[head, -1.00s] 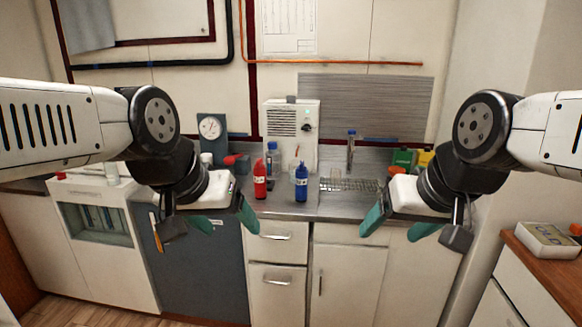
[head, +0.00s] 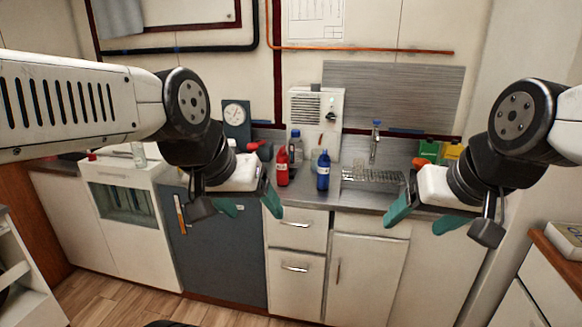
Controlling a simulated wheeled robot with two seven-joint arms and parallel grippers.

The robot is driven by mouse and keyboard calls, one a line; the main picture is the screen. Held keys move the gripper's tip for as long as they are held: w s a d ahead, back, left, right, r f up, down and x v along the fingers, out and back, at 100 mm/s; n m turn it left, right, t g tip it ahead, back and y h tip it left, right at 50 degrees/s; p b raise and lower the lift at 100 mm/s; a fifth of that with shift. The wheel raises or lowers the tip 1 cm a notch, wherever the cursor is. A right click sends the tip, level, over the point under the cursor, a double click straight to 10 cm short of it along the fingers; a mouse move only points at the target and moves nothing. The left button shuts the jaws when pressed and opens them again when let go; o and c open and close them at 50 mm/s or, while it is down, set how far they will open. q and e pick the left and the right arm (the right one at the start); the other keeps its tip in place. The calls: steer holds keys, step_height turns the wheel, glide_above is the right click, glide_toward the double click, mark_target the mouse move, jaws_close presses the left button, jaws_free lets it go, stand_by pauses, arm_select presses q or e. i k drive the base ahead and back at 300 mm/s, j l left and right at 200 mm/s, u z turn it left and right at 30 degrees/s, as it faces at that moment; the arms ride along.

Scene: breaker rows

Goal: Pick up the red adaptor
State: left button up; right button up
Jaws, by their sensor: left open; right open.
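I cannot make out for certain which thing is the red adaptor. A red piece (head: 262,150) lies at the back of the counter beside the dial scale, partly hidden behind my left gripper and a bottle. A small red item (head: 91,156) sits on the white unit at the left. A red bottle (head: 282,167) stands upright near the counter's front edge. My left gripper (head: 250,205) is open and empty, with teal fingers, in front of the counter and left of the red bottle. My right gripper (head: 424,217) is open and empty, in front of the counter's right part.
A blue bottle (head: 323,171) stands right of the red one. Behind them are a white box device (head: 316,118) and a dial scale (head: 236,118). A wire rack (head: 372,175) and green and yellow bins (head: 450,152) are further right. Wooden floor (head: 110,300) shows lower left.

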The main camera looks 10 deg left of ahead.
mark_target(282, 165)
steer(key=i+j+z, duration=0.1)
steer(key=i+j, duration=1.15)
steer(key=j, duration=0.3)
steer(key=i+l, duration=0.1)
steer(key=l, duration=0.15)
